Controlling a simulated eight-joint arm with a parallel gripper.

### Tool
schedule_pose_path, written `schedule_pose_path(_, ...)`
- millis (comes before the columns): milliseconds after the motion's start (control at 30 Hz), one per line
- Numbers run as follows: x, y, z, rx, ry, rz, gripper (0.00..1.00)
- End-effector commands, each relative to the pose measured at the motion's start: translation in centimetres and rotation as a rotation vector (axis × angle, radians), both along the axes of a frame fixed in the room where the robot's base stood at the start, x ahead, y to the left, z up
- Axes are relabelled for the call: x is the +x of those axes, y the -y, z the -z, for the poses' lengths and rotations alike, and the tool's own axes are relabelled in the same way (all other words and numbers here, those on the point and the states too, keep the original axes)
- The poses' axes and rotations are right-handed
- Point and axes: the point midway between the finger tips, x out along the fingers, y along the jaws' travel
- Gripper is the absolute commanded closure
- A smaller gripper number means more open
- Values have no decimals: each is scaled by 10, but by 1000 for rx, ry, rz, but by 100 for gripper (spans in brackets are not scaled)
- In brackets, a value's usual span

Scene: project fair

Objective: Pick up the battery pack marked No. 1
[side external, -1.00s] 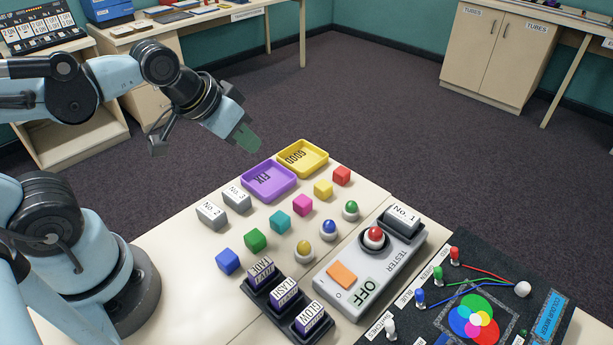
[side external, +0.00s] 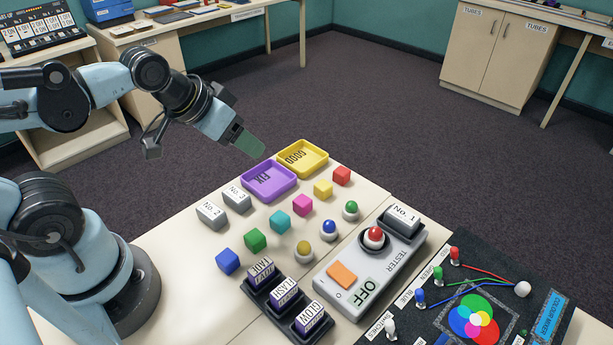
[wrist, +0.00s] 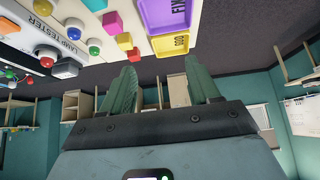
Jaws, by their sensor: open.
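The battery pack marked No. 1 (side external: 403,218) is a light block with a white label. It sits in the dark cradle at the far end of the lamp tester (side external: 345,275), whose display reads OFF. My gripper (side external: 252,147) is in the air beyond the purple tray, well to the left of the pack. In the wrist view my gripper (wrist: 162,88) shows two green fingers spread apart with nothing between them. A grey block in the wrist view, at the tester's end, looks like the pack (wrist: 66,68), but its label is not visible there.
The No. 2 pack (side external: 211,215) and No. 3 pack (side external: 237,199) stand left of the purple FIX tray (side external: 249,183) and yellow GOOD tray (side external: 322,163). Several coloured cubes and domed lamps fill the table's middle.

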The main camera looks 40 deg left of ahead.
Motion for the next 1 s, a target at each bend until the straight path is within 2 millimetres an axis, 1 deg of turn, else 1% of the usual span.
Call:
schedule_pose_path(300, 0, 0, 0, -5, -2, -4, 34)
schedule_pose_path(433, 6, 5, -1, -75, -27, -50, 34)
schedule_pose_path(567, 19, 19, -2, -241, -97, -162, 34)
schedule_pose_path(667, 32, 33, -1, -400, -175, -271, 34)
schedule_pose_path(800, 51, 53, 0, -610, -299, -420, 34)
schedule_pose_path(1000, 79, 80, 6, -878, -507, -617, 34)
